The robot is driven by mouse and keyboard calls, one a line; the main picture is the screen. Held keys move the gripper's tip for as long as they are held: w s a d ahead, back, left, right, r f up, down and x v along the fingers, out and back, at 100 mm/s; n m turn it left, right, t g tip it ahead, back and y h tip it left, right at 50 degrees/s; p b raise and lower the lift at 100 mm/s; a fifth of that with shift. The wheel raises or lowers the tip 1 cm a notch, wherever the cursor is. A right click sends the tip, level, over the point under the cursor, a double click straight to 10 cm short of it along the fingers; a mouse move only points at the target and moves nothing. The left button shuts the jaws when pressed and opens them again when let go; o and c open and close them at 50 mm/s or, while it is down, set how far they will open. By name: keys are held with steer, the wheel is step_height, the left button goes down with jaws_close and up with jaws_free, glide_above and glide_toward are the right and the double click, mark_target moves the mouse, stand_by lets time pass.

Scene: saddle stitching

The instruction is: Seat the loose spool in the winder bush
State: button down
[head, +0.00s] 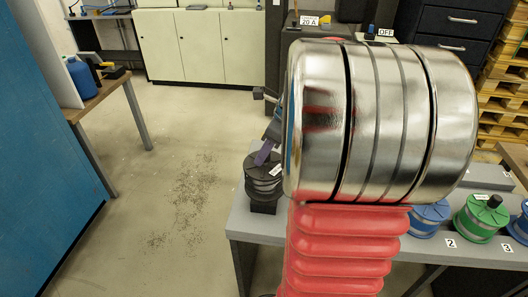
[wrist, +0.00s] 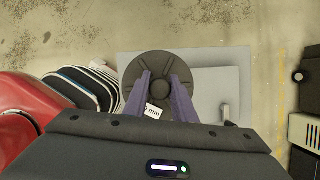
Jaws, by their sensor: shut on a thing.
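A dark spool (head: 262,180) with grey winding and a white label is at the left end of the grey bench, upright as far as I can see. In the wrist view its round black top (wrist: 138,67) faces me, with a small knob in the middle. My gripper (wrist: 161,80) is shut on the spool's knob, its purple fingers either side. In the head view one purple finger shows at the spool's top. A black block (head: 264,206) shows directly below the spool; I cannot tell whether they touch. I cannot make out the winder bush for certain; my arm hides much of the bench.
The grey bench (head: 243,222) bears blue (head: 430,215) and green (head: 482,217) spools at the right, by number labels. A blue panel (head: 50,130) and a wooden-topped table (head: 98,98) stand at the left. The floor between is open, with scattered debris.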

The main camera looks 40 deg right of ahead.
mark_target(264, 163)
steer(key=shift+f, duration=1.9)
stand_by(0.8)
steer(key=c, duration=1.4)
jaws_free()
steer(key=shift+f, duration=0.15)
steer(key=v, duration=1.4)
steer(key=shift+w, duration=0.1)
